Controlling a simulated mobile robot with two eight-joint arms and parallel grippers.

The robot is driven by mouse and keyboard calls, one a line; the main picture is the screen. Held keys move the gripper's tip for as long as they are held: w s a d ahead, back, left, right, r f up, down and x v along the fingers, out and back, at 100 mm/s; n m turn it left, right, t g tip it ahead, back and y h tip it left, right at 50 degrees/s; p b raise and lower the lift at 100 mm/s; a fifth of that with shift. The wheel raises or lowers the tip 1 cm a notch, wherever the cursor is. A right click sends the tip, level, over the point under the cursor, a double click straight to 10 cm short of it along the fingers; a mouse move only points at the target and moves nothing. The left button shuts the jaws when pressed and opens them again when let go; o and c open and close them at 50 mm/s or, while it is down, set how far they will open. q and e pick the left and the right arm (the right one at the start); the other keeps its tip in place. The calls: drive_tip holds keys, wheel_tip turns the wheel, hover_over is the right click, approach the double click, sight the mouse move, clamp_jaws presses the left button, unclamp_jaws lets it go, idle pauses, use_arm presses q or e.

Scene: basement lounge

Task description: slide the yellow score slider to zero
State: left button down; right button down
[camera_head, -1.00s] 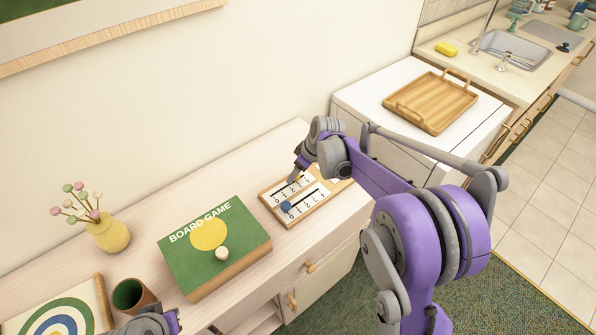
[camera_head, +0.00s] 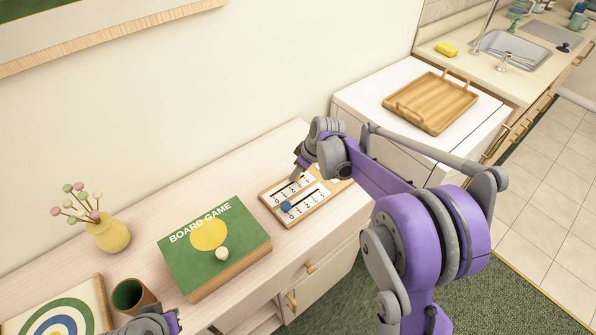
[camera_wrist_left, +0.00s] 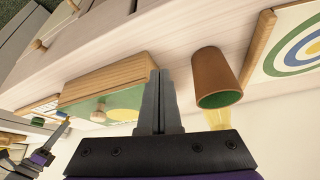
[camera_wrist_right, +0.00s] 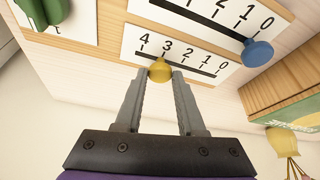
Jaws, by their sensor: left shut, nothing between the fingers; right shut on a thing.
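The wooden score board (camera_head: 290,222) lies on the pale cabinet top, with white number strips. In the right wrist view, the yellow slider (camera_wrist_right: 160,70) sits in its slot at about the 3 mark; the 0 end of that strip is to its right. My right gripper (camera_head: 297,178) is over the board, its fingertips closed around the yellow knob (camera_wrist_right: 160,75). The blue slider (camera_wrist_right: 257,52) is near the 0 end of the other strip; it also shows in the head view (camera_head: 286,207). My left gripper (camera_wrist_left: 160,75) is shut and empty, near the brown cup.
A green board game box (camera_head: 215,250) with a pale knob on top lies left of the score board. The brown cup (camera_head: 133,296), yellow vase (camera_head: 108,234) and target board (camera_head: 62,318) stand farther left. A wooden tray (camera_head: 430,102) is on the white unit at right.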

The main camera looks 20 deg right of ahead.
idle(0.8)
hover_over(268, 195)
drive_tip(key=s+d, duration=0.1)
drive_tip(key=s, duration=0.1)
drive_tip(key=shift+w+d+b, duration=0.1)
drive_tip(key=shift+w+b, duration=0.05)
drive_tip(key=shift+b, duration=0.3)
drive_tip(key=c, duration=0.5)
unclamp_jaws()
